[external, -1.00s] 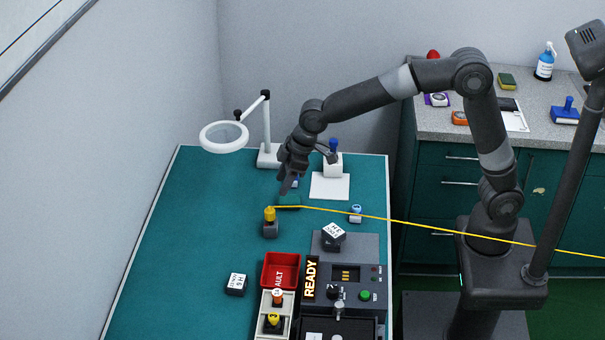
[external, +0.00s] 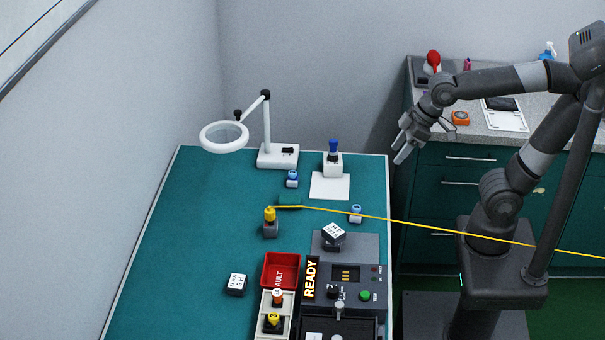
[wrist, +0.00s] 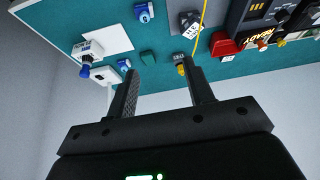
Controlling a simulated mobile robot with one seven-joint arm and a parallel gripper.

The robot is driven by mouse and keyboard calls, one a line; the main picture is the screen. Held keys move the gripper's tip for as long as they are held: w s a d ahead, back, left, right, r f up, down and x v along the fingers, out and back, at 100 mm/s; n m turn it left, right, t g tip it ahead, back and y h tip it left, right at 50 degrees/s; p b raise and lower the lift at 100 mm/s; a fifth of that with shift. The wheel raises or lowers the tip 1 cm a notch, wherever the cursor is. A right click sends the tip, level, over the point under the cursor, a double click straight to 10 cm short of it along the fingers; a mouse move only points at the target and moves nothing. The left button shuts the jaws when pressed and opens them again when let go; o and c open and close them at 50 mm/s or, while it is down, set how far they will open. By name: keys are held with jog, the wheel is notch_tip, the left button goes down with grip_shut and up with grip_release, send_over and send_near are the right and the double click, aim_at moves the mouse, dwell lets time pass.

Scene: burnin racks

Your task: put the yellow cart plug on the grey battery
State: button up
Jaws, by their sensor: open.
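The yellow cart plug (external: 270,213) stands upright on top of the grey battery (external: 270,230) on the green bench, touching it. In the wrist view the yellow plug (wrist: 181,70) and the grey battery (wrist: 179,57) show beyond the right finger. My gripper (external: 404,150) is open and empty, in the air off the bench's right edge, well apart from the plug and battery. Its two fingers (wrist: 162,78) are spread with nothing between them.
On the bench are a magnifier lamp (external: 224,137), a red tray (external: 281,270), a grey console with a READY sign (external: 311,278), several small battery-like blocks and blue-topped items. A counter (external: 435,125) stands behind at right. The bench's left half is mostly clear.

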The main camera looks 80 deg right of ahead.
jog(key=s+f, duration=0.2)
jog(key=s, duration=0.5)
jog(key=shift+d+m, duration=0.3)
jog(key=shift+d, duration=0.05)
jog(key=shift+f, duration=0.1)
dwell(0.7)
